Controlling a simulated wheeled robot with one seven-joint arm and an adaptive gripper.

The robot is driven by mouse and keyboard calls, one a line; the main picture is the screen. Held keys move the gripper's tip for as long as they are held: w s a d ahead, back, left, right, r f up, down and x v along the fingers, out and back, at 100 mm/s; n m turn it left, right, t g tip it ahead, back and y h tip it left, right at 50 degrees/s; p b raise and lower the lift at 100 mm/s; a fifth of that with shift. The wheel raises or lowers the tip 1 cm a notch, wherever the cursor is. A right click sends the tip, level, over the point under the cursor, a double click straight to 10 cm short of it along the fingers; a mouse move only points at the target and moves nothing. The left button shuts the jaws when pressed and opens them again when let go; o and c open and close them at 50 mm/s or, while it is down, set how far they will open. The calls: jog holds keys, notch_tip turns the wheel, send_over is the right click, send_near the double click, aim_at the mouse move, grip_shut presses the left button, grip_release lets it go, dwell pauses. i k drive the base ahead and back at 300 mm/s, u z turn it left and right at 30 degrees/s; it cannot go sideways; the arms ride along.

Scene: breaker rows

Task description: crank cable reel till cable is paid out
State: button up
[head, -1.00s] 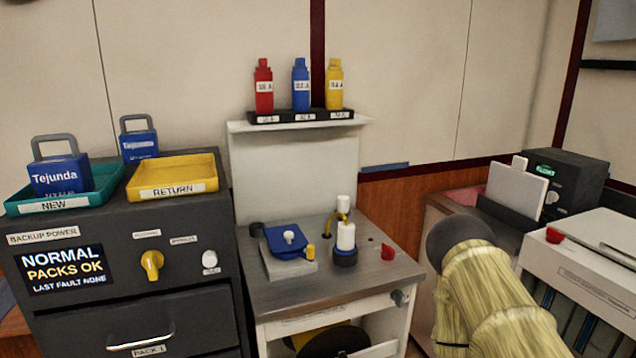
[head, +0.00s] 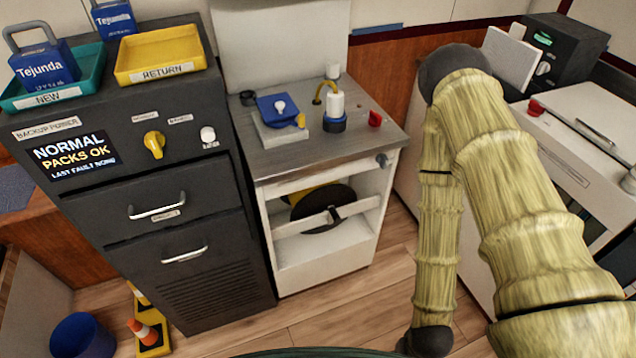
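In the head view a dark round reel (head: 322,210) with a yellow part behind it sits in the open bay of a white cabinet (head: 335,268). A pale bar crosses in front of the reel and hides part of it. A dark grey knob (head: 383,160) sticks out at the right end of the cabinet's top edge; I cannot tell whether it is the crank. No paid-out cable can be made out. My arm bends down to the right of the cabinet, apart from the reel. My gripper is out of the picture.
On the steel top (head: 262,168) stand a blue device (head: 278,110), a white bottle (head: 335,106) and a red knob (head: 375,119). A dark drawer unit (head: 165,215) stands left, a white unit (head: 585,135) right. A cone (head: 143,331) and blue bin (head: 82,337) are on the floor.

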aim_at(323, 197)
jog(key=z, duration=1.6)
jog(key=k, duration=0.85)
jog(key=u, duration=1.1)
jog(key=i, duration=0.45)
jog(key=z, duration=0.05)
